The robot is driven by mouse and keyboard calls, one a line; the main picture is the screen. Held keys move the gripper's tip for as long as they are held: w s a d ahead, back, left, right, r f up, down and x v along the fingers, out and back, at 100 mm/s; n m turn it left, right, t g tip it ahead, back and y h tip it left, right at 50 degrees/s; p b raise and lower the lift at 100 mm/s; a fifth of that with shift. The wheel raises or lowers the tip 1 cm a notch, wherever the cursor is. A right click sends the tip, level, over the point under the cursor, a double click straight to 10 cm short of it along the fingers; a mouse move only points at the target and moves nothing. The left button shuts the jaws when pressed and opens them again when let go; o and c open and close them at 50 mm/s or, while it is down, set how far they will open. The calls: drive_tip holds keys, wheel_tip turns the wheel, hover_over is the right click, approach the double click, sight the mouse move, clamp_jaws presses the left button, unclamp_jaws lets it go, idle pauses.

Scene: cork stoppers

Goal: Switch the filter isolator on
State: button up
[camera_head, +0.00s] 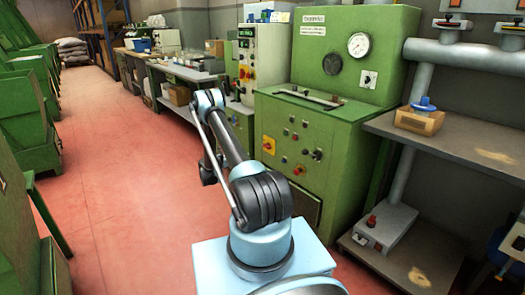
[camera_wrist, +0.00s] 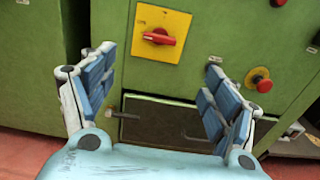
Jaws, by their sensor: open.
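A red rotary switch handle (camera_wrist: 158,37) sits on a square yellow plate on the front of a green machine in the wrist view. Its handle lies nearly horizontal. I take it to be the isolator, but no label on it is readable. It seems to be the small yellow and red switch (camera_head: 269,145) low on the machine in the head view. My gripper (camera_wrist: 160,70) is open and empty in the wrist view, with its blue-padded fingers spread wide. The switch shows beyond the fingers, above the middle of the gap. In the head view I cannot make out the fingers.
A red mushroom button (camera_wrist: 261,79) is right of the switch. A dark recessed panel (camera_wrist: 160,122) lies below. The green machine (camera_head: 340,55) has a gauge and knobs. A metal bench (camera_head: 450,140) stands right; the red floor (camera_head: 120,180) is open left.

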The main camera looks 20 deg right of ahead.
approach(267, 146)
drive_tip(key=w+x, duration=0.1)
drive_tip(key=x, duration=0.6)
drive_tip(key=shift+f, duration=0.25)
drive_tip(key=shift+d, duration=0.1)
drive_tip(key=c, duration=1.1)
